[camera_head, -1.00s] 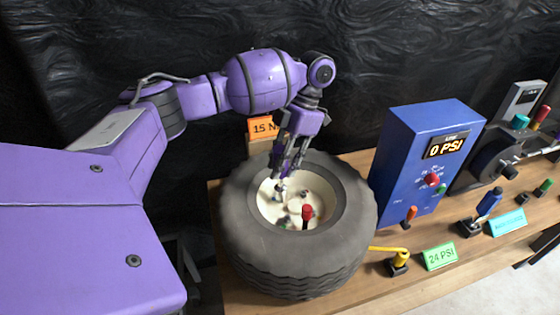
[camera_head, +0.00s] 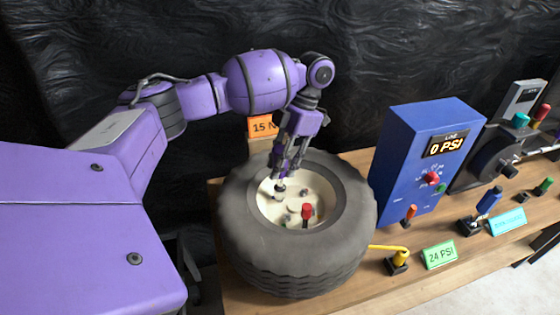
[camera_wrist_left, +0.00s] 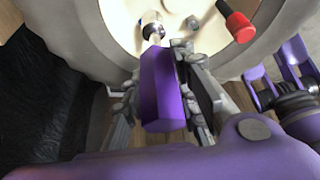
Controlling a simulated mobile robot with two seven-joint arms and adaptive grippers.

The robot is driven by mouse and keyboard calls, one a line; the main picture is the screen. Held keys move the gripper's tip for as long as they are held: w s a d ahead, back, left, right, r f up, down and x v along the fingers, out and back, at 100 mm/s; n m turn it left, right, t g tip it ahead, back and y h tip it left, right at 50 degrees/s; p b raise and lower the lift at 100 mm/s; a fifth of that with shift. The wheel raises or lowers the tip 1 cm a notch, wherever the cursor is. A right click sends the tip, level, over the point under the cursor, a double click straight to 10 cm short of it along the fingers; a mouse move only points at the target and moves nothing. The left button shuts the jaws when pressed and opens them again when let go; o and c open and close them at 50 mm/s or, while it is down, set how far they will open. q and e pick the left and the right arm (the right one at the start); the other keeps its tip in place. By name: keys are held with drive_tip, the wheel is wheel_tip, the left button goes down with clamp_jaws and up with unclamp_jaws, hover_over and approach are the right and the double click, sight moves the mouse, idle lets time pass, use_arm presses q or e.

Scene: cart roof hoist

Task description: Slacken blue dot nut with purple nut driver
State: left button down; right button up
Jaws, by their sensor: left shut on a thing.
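My left gripper (camera_head: 282,172) reaches down into the pale hub (camera_head: 285,213) of a wheel with a dark tyre (camera_head: 345,228). In the left wrist view it is shut on the purple nut driver (camera_wrist_left: 162,90), with finger links at both sides of the handle. The driver's shiny metal end (camera_wrist_left: 152,28) points at the hub and is at or very near its face; I cannot tell whether it sits on a nut. A red-capped post (camera_head: 306,211) stands in the hub to the right. No blue dot can be made out. My right gripper is not identifiable.
A blue gauge box (camera_head: 412,165) reading 0 PSI stands right of the tyre. A yellow-handled piece (camera_head: 397,262) and a green 24 PSI card (camera_head: 439,255) lie in front. An orange card (camera_head: 262,127) is behind. Bare wood shows at the bench front.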

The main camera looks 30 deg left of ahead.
sight(279, 149)
use_arm(q)
drive_tip(key=shift+f, duration=0.9)
drive_tip(key=shift+r, duration=0.85)
drive_tip(key=shift+r+p, duration=0.35)
drive_tip(key=shift+r, duration=0.4)
drive_tip(key=shift+r+p, duration=0.4)
drive_tip(key=shift+r, duration=0.55)
drive_tip(key=shift+r+p, duration=0.3)
drive_tip(key=shift+r, duration=0.6)
use_arm(e)
drive_tip(key=shift+t, duration=0.5)
drive_tip(key=w+r, duration=0.1)
drive_tip(key=r, duration=0.1)
drive_tip(key=w+r, duration=0.2)
drive_tip(key=shift+r, duration=0.1)
drive_tip(key=shift+w+a+r, duration=0.1)
drive_tip(key=shift+w, duration=0.3)
